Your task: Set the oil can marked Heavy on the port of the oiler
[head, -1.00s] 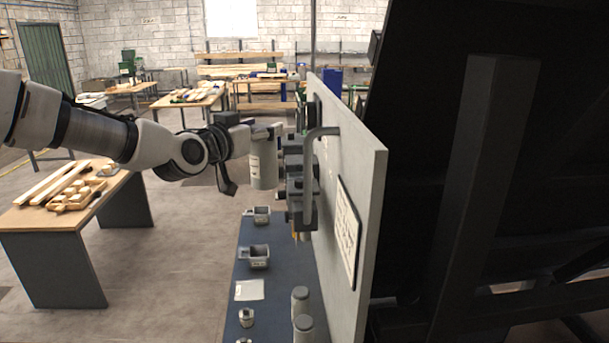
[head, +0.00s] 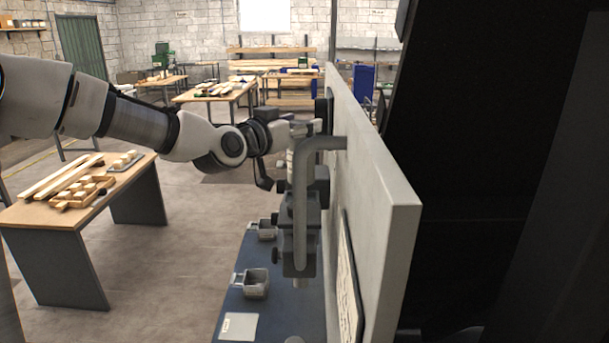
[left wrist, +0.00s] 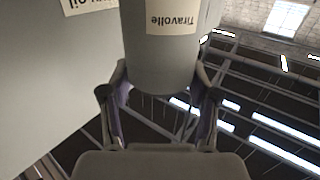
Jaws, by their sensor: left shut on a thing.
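My left gripper (left wrist: 160,88) is shut on a grey can (left wrist: 160,62). In the left wrist view its pale label reads "Tiravolle", upside down; I cannot see the word Heavy on it. In the head view my left gripper (head: 300,128) is level with the top of the oiler (head: 298,262), a stack of dark grey blocks with a bent pipe on the panel's left face. The can is mostly hidden there behind the pipe, so I cannot tell whether it touches the port. My right gripper is out of view.
The upright grey panel (head: 385,210) stands right beside the gripper. Below, a blue bench top (head: 280,320) carries two small grey cups (head: 256,283) and a white card (head: 238,327). A wooden table (head: 40,213) with timber pieces stands at the left.

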